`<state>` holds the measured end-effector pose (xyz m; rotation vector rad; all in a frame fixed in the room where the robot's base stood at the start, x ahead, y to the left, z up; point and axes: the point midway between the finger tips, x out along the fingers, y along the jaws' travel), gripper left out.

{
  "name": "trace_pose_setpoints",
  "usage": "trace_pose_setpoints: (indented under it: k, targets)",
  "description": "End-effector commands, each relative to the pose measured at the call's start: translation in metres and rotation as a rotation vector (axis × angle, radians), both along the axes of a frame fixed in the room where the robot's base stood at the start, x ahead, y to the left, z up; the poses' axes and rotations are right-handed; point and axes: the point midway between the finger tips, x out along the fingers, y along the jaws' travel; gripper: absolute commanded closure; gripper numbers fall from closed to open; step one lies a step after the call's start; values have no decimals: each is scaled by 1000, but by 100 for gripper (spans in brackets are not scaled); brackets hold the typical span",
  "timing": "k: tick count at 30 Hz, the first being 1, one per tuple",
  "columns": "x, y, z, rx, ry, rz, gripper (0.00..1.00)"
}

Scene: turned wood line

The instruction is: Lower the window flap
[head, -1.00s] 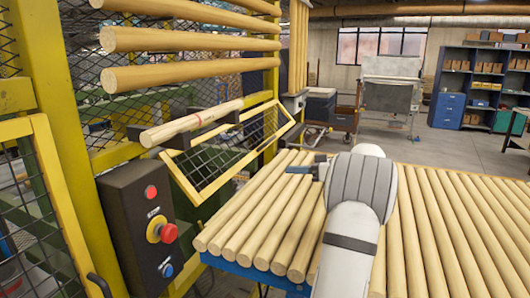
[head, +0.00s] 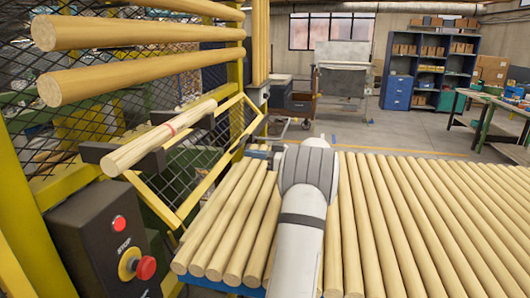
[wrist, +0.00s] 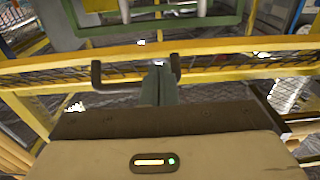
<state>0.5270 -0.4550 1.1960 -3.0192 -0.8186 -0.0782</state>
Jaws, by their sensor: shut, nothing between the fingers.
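The window flap (head: 227,163) is a yellow-framed mesh panel on the left in the head view. It slants outward below the upper rods, beside the roller-like row of rods. In the wrist view its yellow rail (wrist: 230,46) crosses the picture, with a dark bracket-shaped handle (wrist: 96,76) at it. My gripper (wrist: 160,72) is shut and empty, its fingertips at the handle between the handle's two upright ends. I cannot tell whether they touch it. In the head view my arm hides most of the gripper.
A loose rod with a red band (head: 160,137) lies on dark brackets above the flap. A control box with a red stop button (head: 145,267) stands at the lower left. Wooden rods (head: 400,220) cover the table on the right. Open floor (head: 400,130) lies behind.

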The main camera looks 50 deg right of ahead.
Motion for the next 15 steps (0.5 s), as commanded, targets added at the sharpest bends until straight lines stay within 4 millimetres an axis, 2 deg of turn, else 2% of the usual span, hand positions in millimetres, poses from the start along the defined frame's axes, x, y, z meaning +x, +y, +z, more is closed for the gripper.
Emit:
trace_pose_setpoints:
  k: [6, 15]
  targets:
    - [21, 13, 2, 2, 1, 1, 100]
    - [24, 14, 1, 0, 1, 0, 100]
